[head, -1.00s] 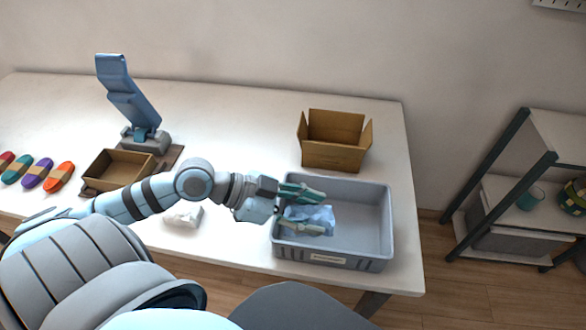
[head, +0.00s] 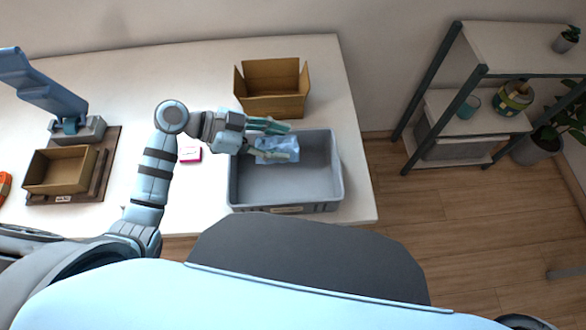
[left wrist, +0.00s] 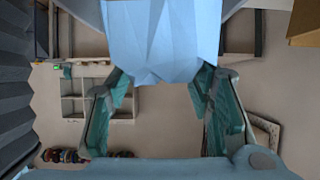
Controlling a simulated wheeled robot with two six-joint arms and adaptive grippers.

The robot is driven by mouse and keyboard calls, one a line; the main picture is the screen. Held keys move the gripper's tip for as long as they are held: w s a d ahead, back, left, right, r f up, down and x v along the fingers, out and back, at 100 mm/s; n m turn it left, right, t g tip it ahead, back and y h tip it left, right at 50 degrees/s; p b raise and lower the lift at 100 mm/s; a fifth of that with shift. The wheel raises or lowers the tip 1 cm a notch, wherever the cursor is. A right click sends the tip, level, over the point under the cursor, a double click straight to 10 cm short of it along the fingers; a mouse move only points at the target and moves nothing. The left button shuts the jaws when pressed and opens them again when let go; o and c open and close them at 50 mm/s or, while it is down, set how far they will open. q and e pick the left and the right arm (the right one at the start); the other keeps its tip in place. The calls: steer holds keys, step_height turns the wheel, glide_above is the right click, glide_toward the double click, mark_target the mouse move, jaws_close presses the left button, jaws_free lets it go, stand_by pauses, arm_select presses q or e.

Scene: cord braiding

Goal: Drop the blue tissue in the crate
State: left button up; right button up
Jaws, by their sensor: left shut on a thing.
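My left gripper (head: 282,141) is shut on the crumpled pale blue tissue (head: 276,151). It holds the tissue over the back left part of the open grey crate (head: 337,170). In the left wrist view the tissue (left wrist: 164,38) hangs large between the two green-padded fingers (left wrist: 160,88). I cannot tell how far the tissue is above the crate floor. The part of the crate floor that shows looks bare. My right gripper is out of view.
An open cardboard box (head: 272,100) stands behind the crate. A small pink-and-white item (head: 190,155) lies left of the crate. A brown tray (head: 60,170) and a blue-armed stand (head: 75,130) are farther left. A shelf (head: 470,110) stands at right, past bare floor.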

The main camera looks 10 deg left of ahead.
arm_select(q)
step_height(320, 180, down, 6)
steer(key=b, duration=0.3)
steer(key=shift+a+r+b, duration=0.1)
steer(key=shift+r+b, duration=0.05)
steer(key=shift+b, duration=0.25)
steer(key=o, duration=0.8)
steer(key=shift+r, duration=0.1)
steer(key=v, duration=1.2)
steer(key=shift+s, duration=0.1)
